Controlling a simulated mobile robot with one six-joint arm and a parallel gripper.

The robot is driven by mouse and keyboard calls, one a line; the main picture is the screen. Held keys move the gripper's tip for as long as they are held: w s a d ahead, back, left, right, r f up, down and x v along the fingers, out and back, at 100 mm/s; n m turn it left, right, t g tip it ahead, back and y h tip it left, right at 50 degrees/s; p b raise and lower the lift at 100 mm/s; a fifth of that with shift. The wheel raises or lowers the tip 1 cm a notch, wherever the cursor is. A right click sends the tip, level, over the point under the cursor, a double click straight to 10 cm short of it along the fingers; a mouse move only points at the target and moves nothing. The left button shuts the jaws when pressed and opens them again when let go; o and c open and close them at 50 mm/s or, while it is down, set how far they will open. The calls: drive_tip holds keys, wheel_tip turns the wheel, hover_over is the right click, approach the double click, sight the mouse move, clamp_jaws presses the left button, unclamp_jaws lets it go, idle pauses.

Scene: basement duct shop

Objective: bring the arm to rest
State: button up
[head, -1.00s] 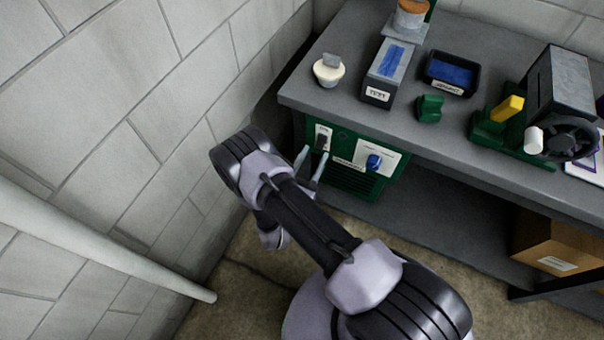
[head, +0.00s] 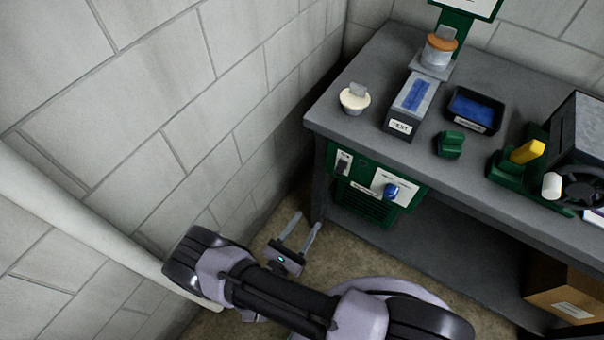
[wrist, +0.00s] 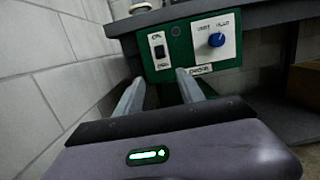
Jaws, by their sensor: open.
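My gripper (head: 302,232) is open and empty, low in front of the bench's left end in the head view. Its two grey fingers point toward the green control panel (head: 372,190) under the bench top, apart from it. In the wrist view the open fingers (wrist: 160,90) spread below the same panel (wrist: 190,48), which carries a black rocker switch (wrist: 159,50) and a blue knob (wrist: 217,40). Nothing is between the fingers. My arm is folded low, close to the block wall on the left.
The grey bench (head: 330,115) holds a white cup (head: 354,100), a long grey box (head: 410,105), a black tray (head: 474,110), a green block (head: 450,144) and a machine with a yellow handle (head: 527,151). A pale pipe (head: 75,215) runs along the left wall (head: 150,100). A cardboard box (head: 565,292) sits below.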

drive_tip(key=w+d+r+m+g+h, duration=0.1)
drive_tip(key=d+r+m+g+h, duration=0.1)
drive_tip(key=r+m+g, duration=0.4)
drive_tip(key=w+d+r+m+g+h, duration=0.1)
drive_tip(key=d+r+m+g+h, duration=0.15)
drive_tip(key=r+m+g, duration=0.4)
drive_tip(key=s+d+r+m+g+y, duration=0.3)
drive_tip(key=r+m+y, duration=0.15)
drive_tip(key=r, duration=0.25)
drive_tip(key=s+d+r+m+g+y, duration=0.3)
drive_tip(key=s+r+m, duration=0.1)
drive_tip(key=r+m, duration=0.15)
drive_tip(key=s+a+r+m+t+y, duration=0.1)
drive_tip(key=s+r+m+t+y, duration=0.1)
drive_tip(key=r+m+t+y, duration=0.2)
drive_tip(key=s+a+r+m+t+y, duration=0.2)
drive_tip(key=r+m+y, duration=0.4)
drive_tip(key=r, duration=0.4)
drive_tip(key=shift+s+a+r+m+t+y, duration=0.3)
drive_tip(key=shift+s+t, duration=0.45)
drive_tip(key=shift+t, duration=0.5)
